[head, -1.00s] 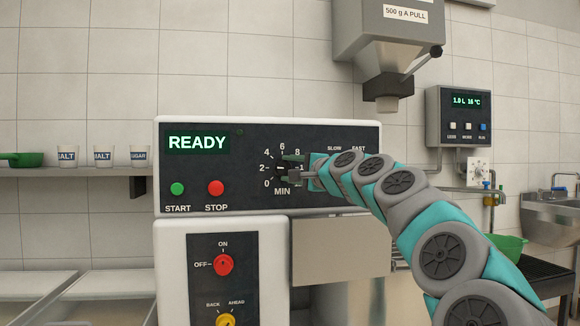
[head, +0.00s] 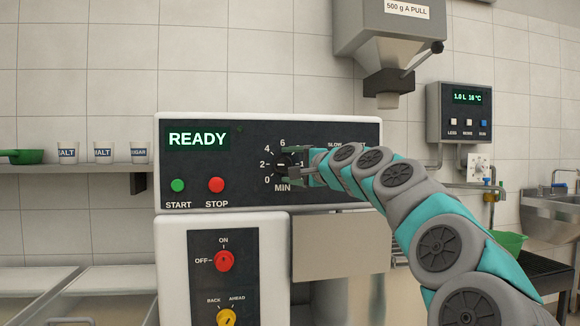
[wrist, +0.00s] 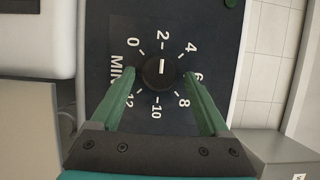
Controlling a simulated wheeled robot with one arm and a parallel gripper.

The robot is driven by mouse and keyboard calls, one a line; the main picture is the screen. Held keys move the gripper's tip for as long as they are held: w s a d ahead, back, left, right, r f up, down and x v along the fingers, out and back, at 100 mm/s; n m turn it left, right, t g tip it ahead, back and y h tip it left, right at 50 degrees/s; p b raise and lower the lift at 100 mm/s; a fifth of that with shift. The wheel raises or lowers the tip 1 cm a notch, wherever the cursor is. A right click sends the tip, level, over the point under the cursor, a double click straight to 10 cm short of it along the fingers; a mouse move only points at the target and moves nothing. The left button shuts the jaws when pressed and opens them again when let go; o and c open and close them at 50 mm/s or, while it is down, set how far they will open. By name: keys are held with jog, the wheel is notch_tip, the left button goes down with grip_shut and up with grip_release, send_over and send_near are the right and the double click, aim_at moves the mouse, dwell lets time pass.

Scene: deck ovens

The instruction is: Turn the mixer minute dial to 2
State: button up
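The mixer minute dial (head: 283,164) is a round black knob on the dark control panel, with numbers from 0 to 12 around it. In the wrist view the dial (wrist: 159,71) is seen turned sideways, and its white pointer line points at the 2. My gripper (wrist: 159,72) is open, with one green finger on each side of the knob and a visible gap on both sides. In the head view my gripper (head: 293,161) is at the dial from the right and hides the numbers on that side.
The panel's display (head: 197,138) reads READY. A green START button (head: 178,185) and a red STOP button (head: 216,185) sit left of the dial. Below are a red on/off knob (head: 223,261) and a yellow knob (head: 226,317). A hopper (head: 388,45) hangs above right.

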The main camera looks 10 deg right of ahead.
jog(key=shift+s+d, duration=0.1)
jog(key=v, duration=0.7)
jog(key=shift+s+b, duration=0.3)
jog(key=shift+b, duration=0.15)
